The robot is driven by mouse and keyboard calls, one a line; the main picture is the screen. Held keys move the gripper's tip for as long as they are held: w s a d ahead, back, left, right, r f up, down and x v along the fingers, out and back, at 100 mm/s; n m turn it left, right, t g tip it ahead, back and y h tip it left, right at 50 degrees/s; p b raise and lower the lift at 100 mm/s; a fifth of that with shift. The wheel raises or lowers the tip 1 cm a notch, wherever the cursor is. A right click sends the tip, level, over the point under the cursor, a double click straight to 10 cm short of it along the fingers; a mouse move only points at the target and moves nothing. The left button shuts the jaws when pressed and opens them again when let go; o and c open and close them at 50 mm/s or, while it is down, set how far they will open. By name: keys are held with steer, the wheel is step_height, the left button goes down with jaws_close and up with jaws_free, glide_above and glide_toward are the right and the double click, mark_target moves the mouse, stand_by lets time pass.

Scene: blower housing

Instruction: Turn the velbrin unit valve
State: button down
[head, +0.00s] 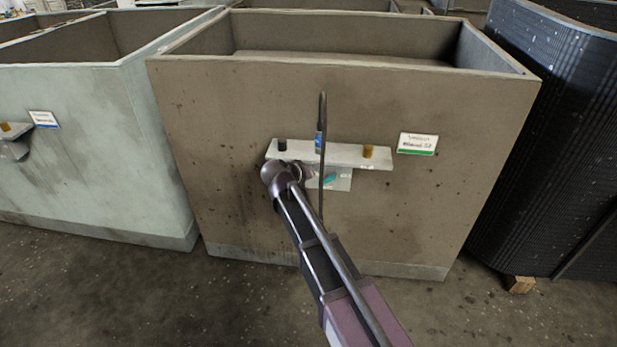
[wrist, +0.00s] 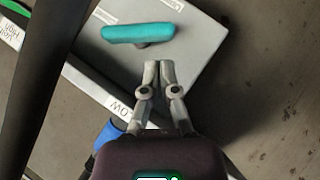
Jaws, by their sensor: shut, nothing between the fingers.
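The teal valve handle (head: 329,179) is on a light grey plate (head: 344,185) under a shelf on the brown tank, beside a white sign (head: 418,143) with a green stripe; the sign's small text seems to name velbrin. In the wrist view the handle (wrist: 140,32) is a rounded bar on a short stem, lying nearly level across the picture. My gripper (wrist: 158,66) is shut and empty. Its fingertips show just below the handle in that picture, with a visible gap. In the head view my wrist hides part of the plate and the fingers are unclear.
The shelf (head: 350,155) carries a black cap (head: 282,145), an amber cap (head: 368,151) and a dark upright hose (head: 322,110) with a blue band. The hose crosses the wrist view's left side. A pale green tank (head: 90,140) stands left, a black ribbed stack (head: 560,130) right.

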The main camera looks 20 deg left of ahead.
steer(key=shift+w+d+f+b, duration=0.1)
steer(key=shift+d+f+b, duration=0.35)
steer(key=shift+f, duration=0.2)
steer(key=shift+d, duration=0.3)
steer(key=shift+a, duration=0.2)
steer(key=shift+w, duration=0.1)
steer(key=shift+f, duration=0.1)
